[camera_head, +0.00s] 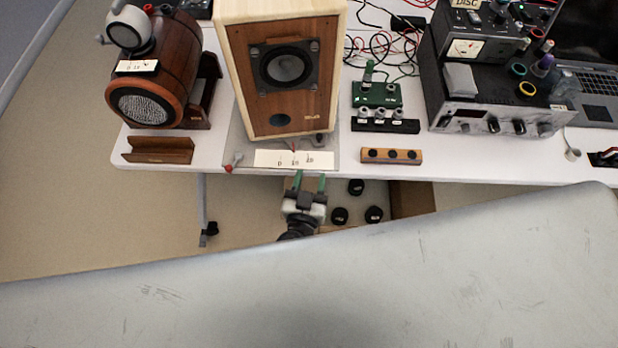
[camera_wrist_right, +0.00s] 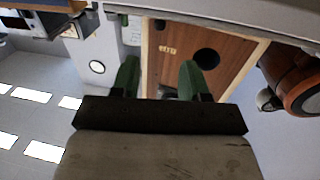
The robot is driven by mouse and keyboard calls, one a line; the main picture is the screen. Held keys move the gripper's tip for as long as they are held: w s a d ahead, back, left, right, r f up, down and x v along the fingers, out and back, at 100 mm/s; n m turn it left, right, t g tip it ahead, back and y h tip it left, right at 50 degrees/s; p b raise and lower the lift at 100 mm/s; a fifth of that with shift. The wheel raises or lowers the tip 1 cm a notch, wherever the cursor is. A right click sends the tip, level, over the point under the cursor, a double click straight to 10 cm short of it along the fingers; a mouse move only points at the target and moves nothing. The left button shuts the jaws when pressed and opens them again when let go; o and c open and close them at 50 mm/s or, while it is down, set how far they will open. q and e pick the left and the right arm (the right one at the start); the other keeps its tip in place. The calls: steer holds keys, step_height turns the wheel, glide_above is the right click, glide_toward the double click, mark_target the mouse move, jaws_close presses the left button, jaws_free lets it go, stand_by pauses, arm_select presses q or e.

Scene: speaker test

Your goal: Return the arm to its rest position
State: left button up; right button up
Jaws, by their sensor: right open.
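My right gripper (camera_head: 311,182) is open, with two green fingertips apart and nothing between them. It is in front of the table's front edge, just below the speaker in the head view. In the right wrist view its green fingers (camera_wrist_right: 160,80) stand apart in front of the wooden speaker (camera_wrist_right: 235,65), with a visible gap between them. The speaker (camera_head: 232,75) stands upright on the white table (camera_head: 345,168), apart from the gripper. My left gripper is not in view.
A wooden barrel-shaped device (camera_head: 178,55) stands left of the speaker. A green circuit board (camera_head: 376,93), measuring equipment (camera_head: 470,80) and a laptop (camera_head: 597,82) are to the right. A box with black round parts (camera_head: 356,187) is below the table edge. Loose cables lie behind.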

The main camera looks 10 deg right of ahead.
steer(key=s+d+f+n+g+y, duration=0.2)
steer(key=s+f+n+g+y, duration=0.3)
steer(key=f, duration=0.7)
steer(key=s+d+f+n+g+y, duration=0.2)
steer(key=s+f+y, duration=0.2)
steer(key=s+f, duration=0.55)
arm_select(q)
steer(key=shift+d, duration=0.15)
arm_select(e)
steer(key=s+d+f+g+h, duration=0.1)
steer(key=s+d+f+g, duration=0.3)
steer(key=s, duration=0.5)
steer(key=s+d+f+g+h, duration=0.1)
steer(key=s+d+f+g, duration=0.3)
steer(key=s+d+f, duration=0.4)
steer(key=shift+s+d+g+h, duration=0.3)
steer(key=shift+s+d+g, duration=0.1)
steer(key=shift+s+d, duration=0.1)
steer(key=shift+f, duration=0.1)
